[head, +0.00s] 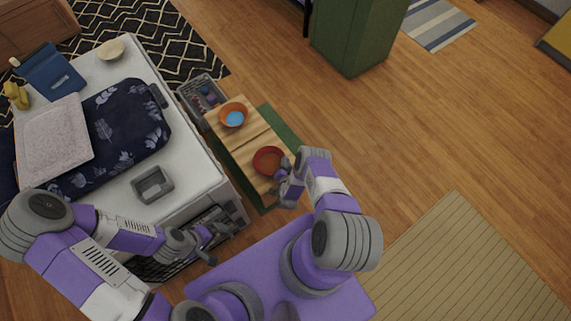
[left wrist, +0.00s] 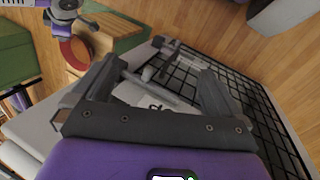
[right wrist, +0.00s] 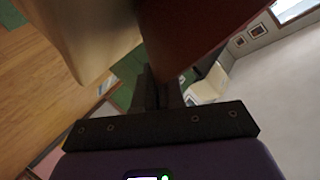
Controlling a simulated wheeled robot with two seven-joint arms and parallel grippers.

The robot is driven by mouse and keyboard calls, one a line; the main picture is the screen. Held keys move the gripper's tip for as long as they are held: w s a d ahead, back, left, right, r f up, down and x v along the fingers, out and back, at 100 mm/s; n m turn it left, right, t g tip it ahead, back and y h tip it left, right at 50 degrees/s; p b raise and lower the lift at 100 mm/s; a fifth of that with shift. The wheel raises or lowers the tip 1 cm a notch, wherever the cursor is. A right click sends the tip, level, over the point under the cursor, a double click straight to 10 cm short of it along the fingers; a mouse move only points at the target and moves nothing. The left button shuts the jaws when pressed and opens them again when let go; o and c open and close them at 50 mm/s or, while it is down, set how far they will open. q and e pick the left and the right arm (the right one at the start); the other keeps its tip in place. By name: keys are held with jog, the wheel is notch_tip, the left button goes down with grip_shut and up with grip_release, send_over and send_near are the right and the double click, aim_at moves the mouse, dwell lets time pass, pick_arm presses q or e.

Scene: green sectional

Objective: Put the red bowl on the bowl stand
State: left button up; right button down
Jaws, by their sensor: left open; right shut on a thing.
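The red bowl (head: 268,160) is at the near end of a wooden-topped bench, and I cannot tell if it touches the top. My right gripper (head: 283,181) is shut on its rim at the near right side. In the right wrist view the bowl's dark red wall (right wrist: 190,30) fills the top above the closed fingers (right wrist: 160,92). The bowl also shows in the left wrist view (left wrist: 75,52). My left gripper (head: 214,238) is open and empty beside the white table's near side. I cannot make out a bowl stand for certain.
An orange bowl (head: 233,115) with a blue inside sits farther along the wooden bench top (head: 250,139). A grey basket (head: 202,97) stands past its far end. The white table (head: 190,197) at left holds a grey square dish (head: 152,184). Open floor lies right.

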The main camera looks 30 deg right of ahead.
jog(key=shift+r, duration=0.15)
jog(key=c, duration=1.2)
grip_release()
jog(key=shift+f, duration=0.2)
jog(key=shift+c, duration=0.2)
